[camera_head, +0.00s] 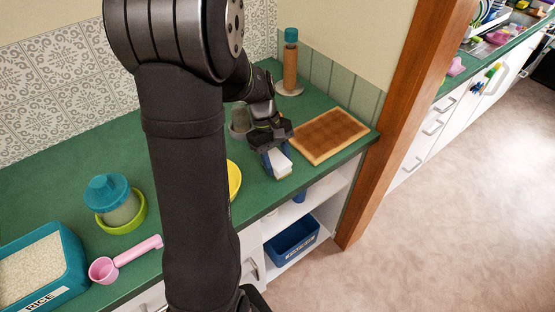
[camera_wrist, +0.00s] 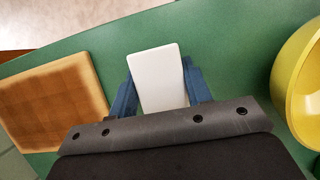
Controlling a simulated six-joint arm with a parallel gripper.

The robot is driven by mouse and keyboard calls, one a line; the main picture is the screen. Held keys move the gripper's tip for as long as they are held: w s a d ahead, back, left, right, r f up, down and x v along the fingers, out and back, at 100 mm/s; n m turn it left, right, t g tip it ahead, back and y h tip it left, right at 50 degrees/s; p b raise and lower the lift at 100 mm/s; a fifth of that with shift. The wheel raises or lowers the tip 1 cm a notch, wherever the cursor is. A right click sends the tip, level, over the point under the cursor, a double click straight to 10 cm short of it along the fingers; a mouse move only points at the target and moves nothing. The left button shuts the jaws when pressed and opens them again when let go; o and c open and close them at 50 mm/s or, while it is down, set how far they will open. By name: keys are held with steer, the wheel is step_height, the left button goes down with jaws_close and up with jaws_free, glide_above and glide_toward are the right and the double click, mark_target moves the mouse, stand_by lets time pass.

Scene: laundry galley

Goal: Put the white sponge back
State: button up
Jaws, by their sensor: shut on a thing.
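The white sponge (camera_head: 280,163) is a small white block held between the blue fingers of my gripper (camera_head: 276,160), low over the green counter near its front edge. In the wrist view the sponge (camera_wrist: 158,78) sits between both blue fingertips of my gripper (camera_wrist: 160,88). Whether its underside touches the counter I cannot tell. A wooden board (camera_head: 328,135) with a darker brown middle lies to the right of the gripper in the head view. The board (camera_wrist: 55,100) is at the left in the wrist view, apart from the sponge.
A yellow dish (camera_head: 234,180) is left of the gripper. A blue bin (camera_head: 292,243) is on the shelf below. A pink scoop (camera_head: 125,258), teal-lidded jar (camera_head: 110,200) and rice tub (camera_head: 40,265) are left.

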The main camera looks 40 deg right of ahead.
mark_target(280, 162)
steer(key=shift+f, duration=0.1)
steer(key=o, duration=0.9)
steer(key=v, duration=1.2)
steer(key=x, duration=1.1)
steer(key=shift+s+f, duration=0.2)
steer(key=shift+r, duration=1.65)
